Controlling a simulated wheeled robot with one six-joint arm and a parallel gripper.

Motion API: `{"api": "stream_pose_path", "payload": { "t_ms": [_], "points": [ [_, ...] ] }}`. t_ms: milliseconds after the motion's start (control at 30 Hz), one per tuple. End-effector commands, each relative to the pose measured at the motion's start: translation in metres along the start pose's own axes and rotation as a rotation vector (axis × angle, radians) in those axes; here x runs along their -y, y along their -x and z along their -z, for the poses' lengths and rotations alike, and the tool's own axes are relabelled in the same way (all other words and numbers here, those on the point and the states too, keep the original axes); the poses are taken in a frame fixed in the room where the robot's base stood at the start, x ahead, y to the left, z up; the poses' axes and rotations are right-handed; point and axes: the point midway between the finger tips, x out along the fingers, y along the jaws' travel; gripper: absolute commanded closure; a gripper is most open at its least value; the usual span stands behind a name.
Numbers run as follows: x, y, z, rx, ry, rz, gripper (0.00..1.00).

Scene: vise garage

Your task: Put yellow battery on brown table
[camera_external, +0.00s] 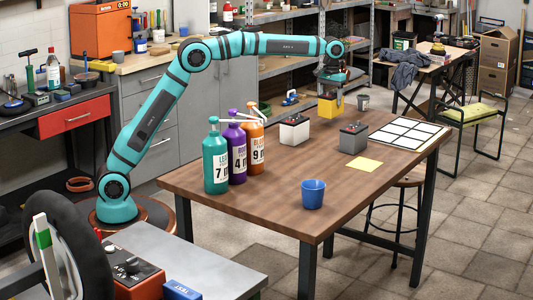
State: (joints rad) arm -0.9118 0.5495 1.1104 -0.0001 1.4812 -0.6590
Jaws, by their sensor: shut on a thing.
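The yellow battery (326,107) is at the far side of the brown table (262,191), seen near its back edge. My gripper (335,98) comes down from above and is shut on the yellow battery. The fingers partly cover the battery's top and right side. I cannot tell from this view whether its underside touches the tabletop or hangs just above it.
A white battery (294,130) and a grey battery (353,138) stand close by in front. A grid panel (409,134), a yellow note (363,164), a blue cup (313,194) and teal (216,160), purple and orange bottles are also on the table. The middle front is clear.

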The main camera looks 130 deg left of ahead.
Motion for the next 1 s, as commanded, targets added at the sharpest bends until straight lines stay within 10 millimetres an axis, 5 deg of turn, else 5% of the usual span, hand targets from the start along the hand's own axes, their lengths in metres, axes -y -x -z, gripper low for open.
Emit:
{"api": "stream_pose_path", "payload": {
  "t_ms": [267, 667, 700, 800, 1000],
  "points": [
    [0.000, -0.030, 0.000, 0.000, 0.000, 0.000, 0.99],
    [0.000, -0.034, 0.000, -0.001, 0.000, -0.001, 0.99],
    [0.000, -0.036, 0.000, 0.001, 0.000, 0.000, 0.39],
    [0.000, -0.036, 0.000, 0.000, 0.000, 0.000, 0.19],
    [0.000, -0.035, 0.000, 0.001, 0.000, 0.000, 0.19]
  ]
}}
